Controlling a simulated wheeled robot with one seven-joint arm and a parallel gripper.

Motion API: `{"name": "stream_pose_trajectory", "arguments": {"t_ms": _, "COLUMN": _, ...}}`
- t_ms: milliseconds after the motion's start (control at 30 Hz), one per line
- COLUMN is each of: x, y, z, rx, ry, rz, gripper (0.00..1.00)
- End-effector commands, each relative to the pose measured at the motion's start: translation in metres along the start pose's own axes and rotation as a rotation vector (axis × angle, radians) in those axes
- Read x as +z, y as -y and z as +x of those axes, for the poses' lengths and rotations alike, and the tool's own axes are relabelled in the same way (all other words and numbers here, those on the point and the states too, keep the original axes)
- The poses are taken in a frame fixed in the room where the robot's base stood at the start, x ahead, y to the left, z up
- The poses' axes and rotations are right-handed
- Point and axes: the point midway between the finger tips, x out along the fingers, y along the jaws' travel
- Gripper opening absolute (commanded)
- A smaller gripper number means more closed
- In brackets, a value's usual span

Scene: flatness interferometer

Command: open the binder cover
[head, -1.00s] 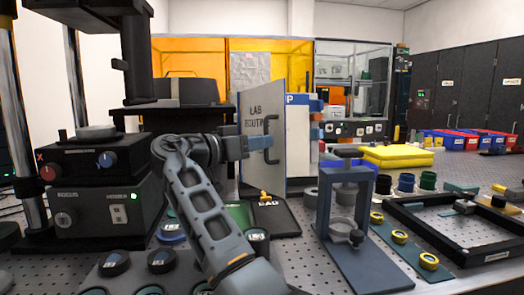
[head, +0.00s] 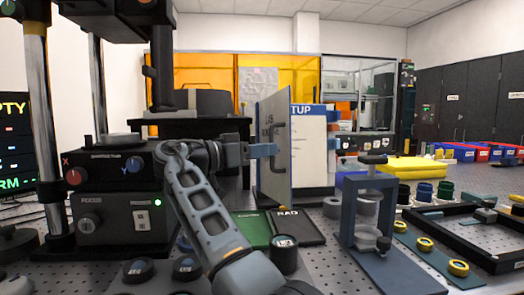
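The binder stands upright behind my gripper. Its grey cover (head: 280,190), lettered "LAB ROUTINE", stands partly open and is seen at a steep slant. Its left side is farther away and its near right edge juts toward me. To its right shows a white page (head: 309,150) with a blue header ending in "TUP". My gripper (head: 274,150) is at the dark handle (head: 284,127) on the cover's outer face. Its light-blue fingers look closed together on the handle, though the contact is small and partly hidden.
A black focus box (head: 115,205) and chrome column stand left. A green book and a black "RAD" book (head: 300,228) lie below the cover, with a dark pot (head: 284,254) in front. A blue press (head: 368,215) stands close on the right.

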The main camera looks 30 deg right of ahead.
Motion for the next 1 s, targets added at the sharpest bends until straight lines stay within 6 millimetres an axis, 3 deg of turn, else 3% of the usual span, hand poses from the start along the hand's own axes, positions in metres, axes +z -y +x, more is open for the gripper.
{"name": "stream_pose_trajectory", "arguments": {"t_ms": 100, "x": -0.003, "y": 0.006, "z": 0.003, "rx": -0.021, "ry": -0.006, "rz": -0.005, "gripper": 0.38}}
{"name": "stream_pose_trajectory", "arguments": {"t_ms": 667, "x": -0.005, "y": 0.005, "z": 0.002, "rx": -0.022, "ry": -0.008, "rz": -0.002, "gripper": 0.38}}
{"name": "stream_pose_trajectory", "arguments": {"t_ms": 767, "x": -0.014, "y": 0.003, "z": 0.002, "rx": -0.021, "ry": -0.008, "rz": 0.000, "gripper": 0.38}}
{"name": "stream_pose_trajectory", "arguments": {"t_ms": 933, "x": -0.047, "y": -0.001, "z": 0.004, "rx": -0.020, "ry": -0.009, "rz": 0.004, "gripper": 0.38}}
{"name": "stream_pose_trajectory", "arguments": {"t_ms": 1000, "x": -0.050, "y": -0.011, "z": 0.018, "rx": -0.017, "ry": -0.006, "rz": 0.003, "gripper": 0.38}}
